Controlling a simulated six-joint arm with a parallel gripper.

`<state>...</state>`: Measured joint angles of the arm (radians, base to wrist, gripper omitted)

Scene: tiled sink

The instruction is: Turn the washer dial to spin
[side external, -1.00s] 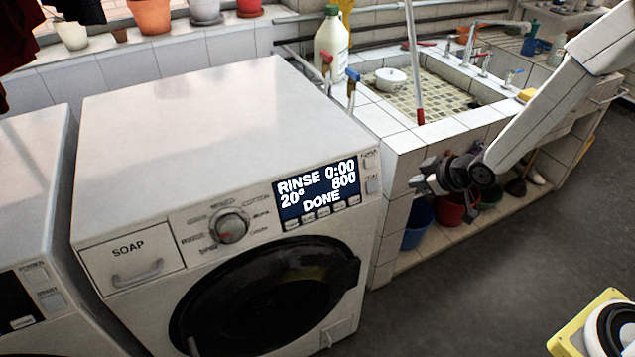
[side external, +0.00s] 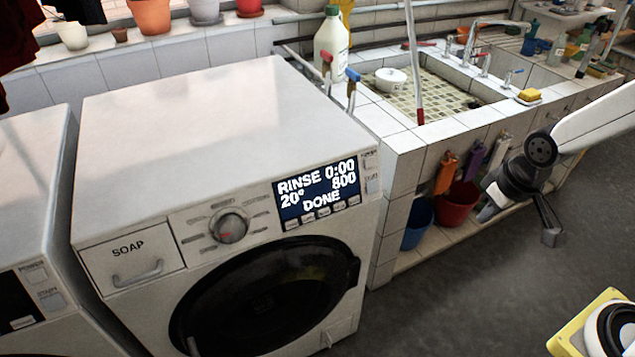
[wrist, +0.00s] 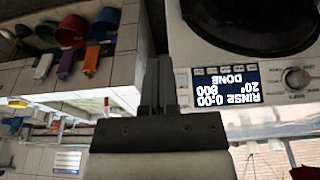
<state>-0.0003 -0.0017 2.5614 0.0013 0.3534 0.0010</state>
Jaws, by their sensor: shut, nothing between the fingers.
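The washer (side external: 200,110) is white, with a round dial (side external: 229,227) left of its lit display (side external: 317,190). The display reads RINSE, 0:00, 20°, 800 and DONE. My gripper (side external: 551,237) is shut and empty, over the grey floor to the right of the washer and well apart from the dial. In the wrist view, which is upside down, my gripper (wrist: 158,62) shows closed fingers, with the dial (wrist: 298,78) at the right edge.
A tiled sink (side external: 440,120) stands right of the washer. Blue (side external: 418,222) and red (side external: 457,205) buckets sit on its lower shelf. A soap drawer (side external: 131,260) is left of the dial. A yellow-edged object (side external: 590,318) is at lower right. Floor before the washer is clear.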

